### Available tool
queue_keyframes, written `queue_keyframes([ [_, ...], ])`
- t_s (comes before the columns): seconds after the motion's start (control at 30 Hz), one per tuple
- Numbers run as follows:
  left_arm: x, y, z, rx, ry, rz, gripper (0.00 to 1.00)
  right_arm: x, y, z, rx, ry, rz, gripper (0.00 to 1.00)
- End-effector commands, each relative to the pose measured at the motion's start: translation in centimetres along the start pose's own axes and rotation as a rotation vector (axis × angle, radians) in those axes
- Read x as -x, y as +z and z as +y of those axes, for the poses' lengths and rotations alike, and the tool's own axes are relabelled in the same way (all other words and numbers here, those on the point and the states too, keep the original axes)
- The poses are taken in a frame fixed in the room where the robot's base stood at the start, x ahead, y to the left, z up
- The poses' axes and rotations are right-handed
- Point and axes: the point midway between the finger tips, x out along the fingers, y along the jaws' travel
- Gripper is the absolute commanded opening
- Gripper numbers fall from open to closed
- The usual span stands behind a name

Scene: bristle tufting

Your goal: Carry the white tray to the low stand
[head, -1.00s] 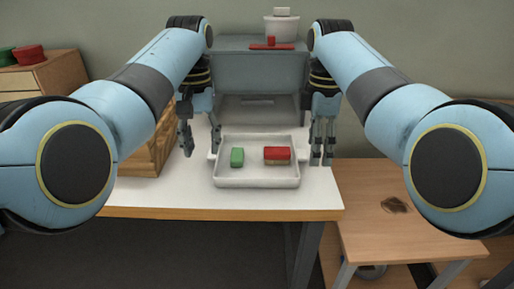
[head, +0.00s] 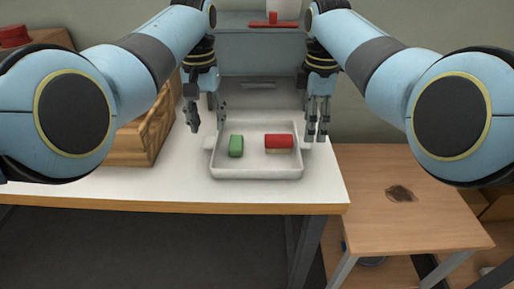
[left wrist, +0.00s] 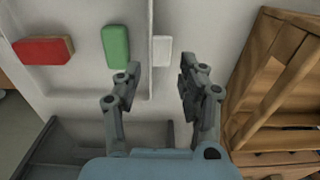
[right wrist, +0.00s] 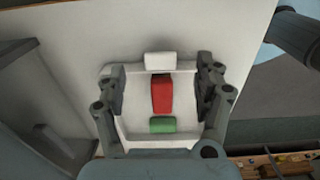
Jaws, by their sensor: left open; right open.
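The white tray (head: 256,166) rests on the white table top near its front edge. It holds a green block (head: 236,146) on the left and a red block (head: 279,143) on the right. My left gripper (head: 208,117) is open and empty at the tray's left side; in the left wrist view the white left handle (left wrist: 162,50) lies just beyond the open fingers. My right gripper (head: 318,136) is open at the right side; in the right wrist view the right handle (right wrist: 160,60) shows between and beyond the fingers. The low stand (head: 420,222) is the wooden table at right.
A wooden rack (head: 135,140) stands left of the tray, close to my left gripper. A grey cabinet (head: 258,60) stands behind, with a red item (head: 272,22) on top. The low stand bears a dark patch (head: 400,193) and is otherwise clear.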

Motion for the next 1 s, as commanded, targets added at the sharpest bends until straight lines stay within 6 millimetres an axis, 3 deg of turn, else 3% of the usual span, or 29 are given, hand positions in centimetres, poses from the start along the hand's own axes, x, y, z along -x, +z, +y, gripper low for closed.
queue_keyframes([
  [0.1,-2.3,0.1,0.0,0.0,-0.001,-0.004,0.4,-2.2,0.0,-0.1,0.0,-0.003,-0.001,0.69],
  [0.3,-4.9,0.0,0.0,0.0,-0.001,-0.002,0.4,-4.8,0.1,0.0,-0.001,-0.002,-0.002,0.69],
  [0.77,-6.0,0.0,0.0,0.001,0.0,0.0,0.4,-6.0,0.1,0.0,-0.001,0.0,-0.001,0.69],
  [1.0,-6.0,0.0,0.0,0.001,0.0,0.0,0.12,-6.0,0.1,0.0,-0.001,0.0,0.0,0.4],
])
